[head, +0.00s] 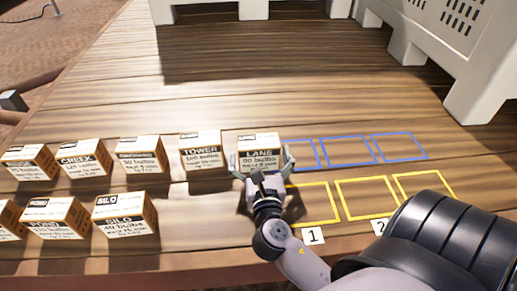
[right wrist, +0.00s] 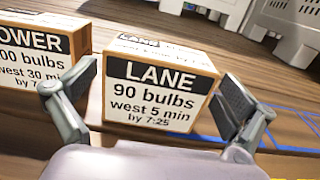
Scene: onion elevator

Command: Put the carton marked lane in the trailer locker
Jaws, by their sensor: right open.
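The carton marked LANE (head: 259,153) stands upright at the right end of the back row of cartons, on the wooden deck. Its label in the right wrist view (right wrist: 155,97) reads "90 bulbs, west 5 min, by 7:25". My right gripper (head: 261,161) is open, with one finger on each side of this carton. In the right wrist view both fingers (right wrist: 158,100) stand apart from its sides, with small gaps. My left gripper is in neither view. No trailer locker can be made out.
The TOWER carton (head: 201,150) stands close on the left, with several more cartons in two rows. Blue outlined spaces (head: 347,151) and yellow outlined spaces (head: 367,197) on the right are empty. Pale crates (head: 440,45) stand at the back.

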